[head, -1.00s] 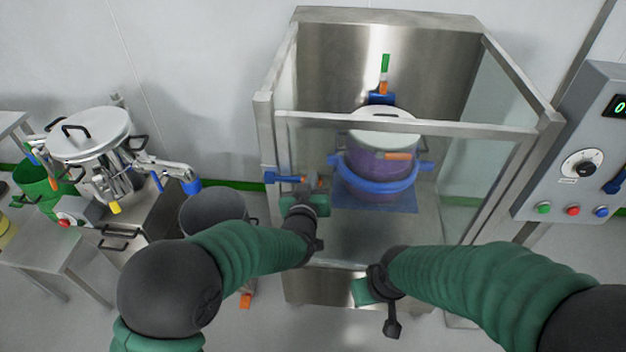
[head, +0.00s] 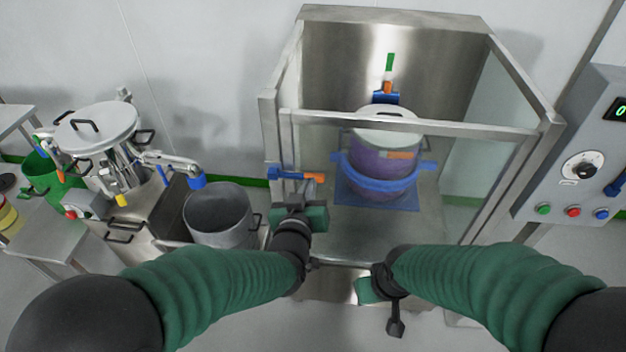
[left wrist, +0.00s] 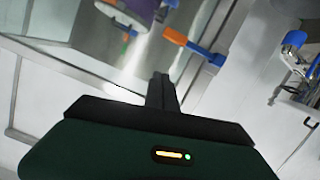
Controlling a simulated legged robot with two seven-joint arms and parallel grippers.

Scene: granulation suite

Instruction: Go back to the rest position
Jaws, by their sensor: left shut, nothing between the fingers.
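My left gripper (head: 297,193) is shut and empty. It is in front of the left front post of the steel-framed glass enclosure (head: 275,130), just below a blue and orange handle (head: 297,174). In the left wrist view its closed fingers (left wrist: 161,90) point toward the glass and frame, and the handle (left wrist: 193,46) is beyond them, apart from the fingertips. My right gripper (head: 370,290) hangs low at the enclosure's front edge. Its fingers are not clear.
Inside the enclosure, a purple pot (head: 382,163) with a white lid sits in a blue ring holder. A grey bin (head: 220,215), a lidded steel vessel (head: 97,128) and a green bucket (head: 50,178) stand left. A control panel (head: 580,150) is on the right.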

